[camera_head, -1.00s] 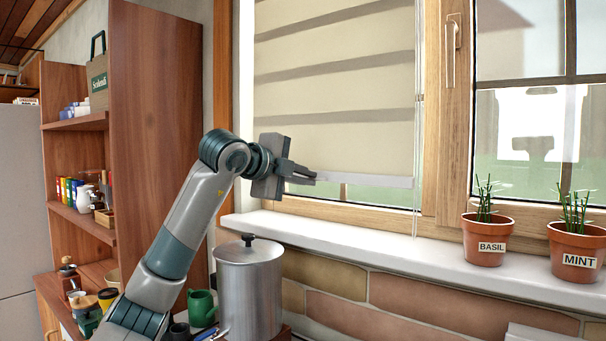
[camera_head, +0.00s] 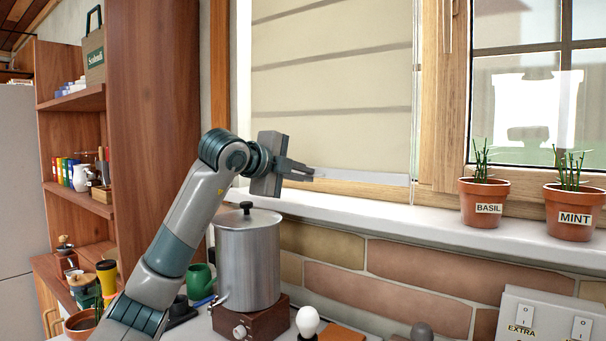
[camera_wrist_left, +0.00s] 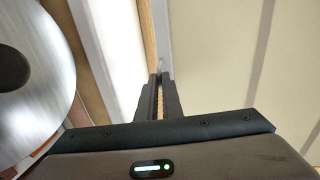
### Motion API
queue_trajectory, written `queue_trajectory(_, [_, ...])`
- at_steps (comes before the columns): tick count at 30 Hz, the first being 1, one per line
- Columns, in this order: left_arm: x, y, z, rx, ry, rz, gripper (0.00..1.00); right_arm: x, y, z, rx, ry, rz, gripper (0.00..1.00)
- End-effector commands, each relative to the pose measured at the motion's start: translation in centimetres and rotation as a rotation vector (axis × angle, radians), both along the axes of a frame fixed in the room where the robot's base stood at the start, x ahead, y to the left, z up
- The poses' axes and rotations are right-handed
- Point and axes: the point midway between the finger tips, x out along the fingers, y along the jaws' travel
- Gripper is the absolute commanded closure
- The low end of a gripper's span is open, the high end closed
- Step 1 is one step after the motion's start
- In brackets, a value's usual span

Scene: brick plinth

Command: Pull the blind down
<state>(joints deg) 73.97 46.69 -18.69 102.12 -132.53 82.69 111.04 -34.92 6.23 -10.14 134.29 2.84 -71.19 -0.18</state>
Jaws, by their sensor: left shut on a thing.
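The beige blind (camera_head: 335,105) covers the left window pane. Its pale bottom bar (camera_head: 370,179) hangs level with the lower wooden window frame, just above the sill, and no glass shows below it. My left gripper (camera_head: 303,172) is shut at the left end of this bar. In the left wrist view, the fingers of my left gripper (camera_wrist_left: 159,90) are close together, and the blind's cream cloth (camera_wrist_left: 225,50) fills the right side. The part of the bar between the fingers is hidden. My right gripper is not in view.
A metal pot (camera_head: 248,262) with a lid stands below my left gripper, close to the white sill (camera_head: 400,217). Potted basil (camera_head: 484,203) and mint (camera_head: 574,212) stand on the sill at right. A wooden shelf unit (camera_head: 155,130) rises at left.

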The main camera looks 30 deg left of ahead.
Motion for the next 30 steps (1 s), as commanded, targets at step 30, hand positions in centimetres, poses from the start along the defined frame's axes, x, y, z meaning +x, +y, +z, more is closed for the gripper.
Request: queue_trajectory(30, [-1.9, 0.2, 0.6, 0.0, -0.002, 0.0, 0.75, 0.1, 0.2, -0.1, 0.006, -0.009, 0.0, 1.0])
